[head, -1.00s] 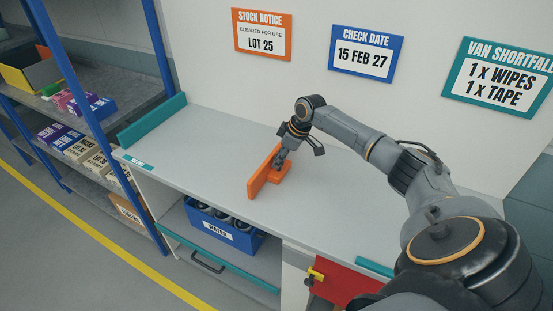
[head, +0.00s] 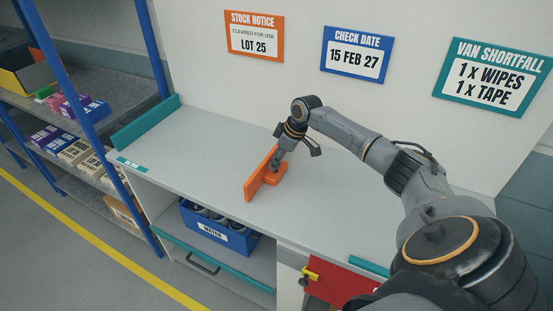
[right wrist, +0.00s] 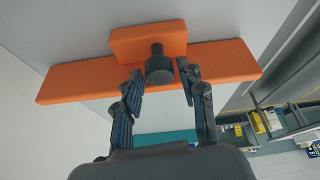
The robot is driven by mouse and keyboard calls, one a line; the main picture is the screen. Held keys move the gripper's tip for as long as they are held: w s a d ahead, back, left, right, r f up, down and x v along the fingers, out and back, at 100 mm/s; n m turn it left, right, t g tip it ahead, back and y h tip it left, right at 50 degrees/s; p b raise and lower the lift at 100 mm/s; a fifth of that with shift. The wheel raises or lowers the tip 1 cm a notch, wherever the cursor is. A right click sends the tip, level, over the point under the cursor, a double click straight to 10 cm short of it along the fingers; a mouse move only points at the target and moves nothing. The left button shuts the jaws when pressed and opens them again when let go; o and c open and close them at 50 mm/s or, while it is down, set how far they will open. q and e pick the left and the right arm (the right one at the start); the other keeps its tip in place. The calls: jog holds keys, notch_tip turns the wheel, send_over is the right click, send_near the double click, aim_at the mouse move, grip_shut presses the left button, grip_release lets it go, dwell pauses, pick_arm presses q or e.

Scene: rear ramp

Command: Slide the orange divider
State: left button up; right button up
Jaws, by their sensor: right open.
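The orange divider (head: 258,176) stands upright on the grey counter (head: 190,150), with an orange foot block on its right side. In the right wrist view the divider (right wrist: 85,83) spans the top, and a dark round knob (right wrist: 159,66) stands out from its block. My right gripper (head: 276,164) is down at the block in the head view. In the right wrist view the gripper (right wrist: 160,84) is open, with its two fingers apart on either side of the knob's near end. I cannot tell whether they touch it. My left gripper is not in view.
A teal strip (head: 146,122) edges the counter's left end. The counter between it and the divider is clear. A blue box of dark cans (head: 218,230) sits on the shelf below. A blue-framed rack (head: 85,110) with goods stands at left. Signs hang on the wall behind.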

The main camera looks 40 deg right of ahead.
jog(key=v, duration=1.1)
jog(key=shift+r, duration=0.35)
jog(key=shift+s+f, duration=0.1)
